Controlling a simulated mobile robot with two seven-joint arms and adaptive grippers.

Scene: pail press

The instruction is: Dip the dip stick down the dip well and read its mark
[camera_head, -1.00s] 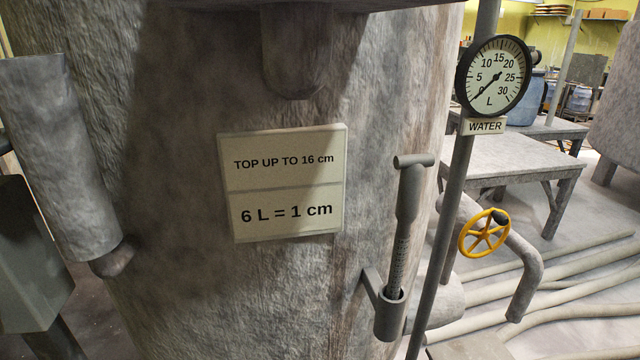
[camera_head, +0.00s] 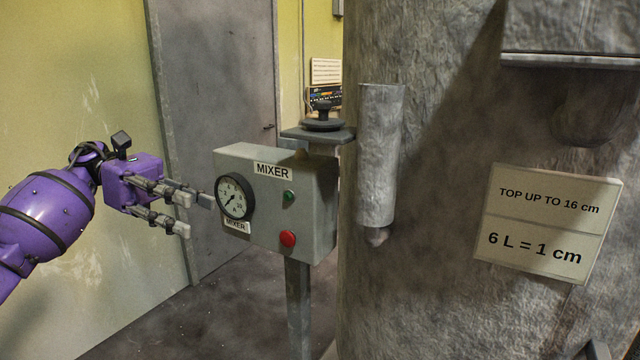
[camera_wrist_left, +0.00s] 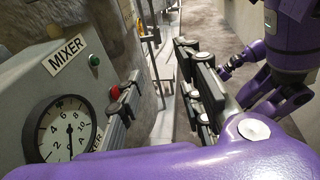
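Neither the dip stick nor the dip well is identifiable in the current views. The sign plate (camera_head: 548,222) on the tank reads "TOP UP TO 16 cm" and "6 L = 1 cm". My left gripper (camera_head: 186,213) has its fingers spread, with nothing between them, in front of and left of the mixer box (camera_head: 265,225). Its fingers also show in the left wrist view (camera_wrist_left: 160,88). My other purple arm shows at the right of the wrist view; its fingers are too small and overlapped to read.
The mixer box carries a dial (camera_head: 234,197), a green button (camera_head: 289,196) and a red button (camera_head: 288,239). A grey door (camera_head: 215,100) is behind. Open floor (camera_head: 200,325) lies below my left arm.

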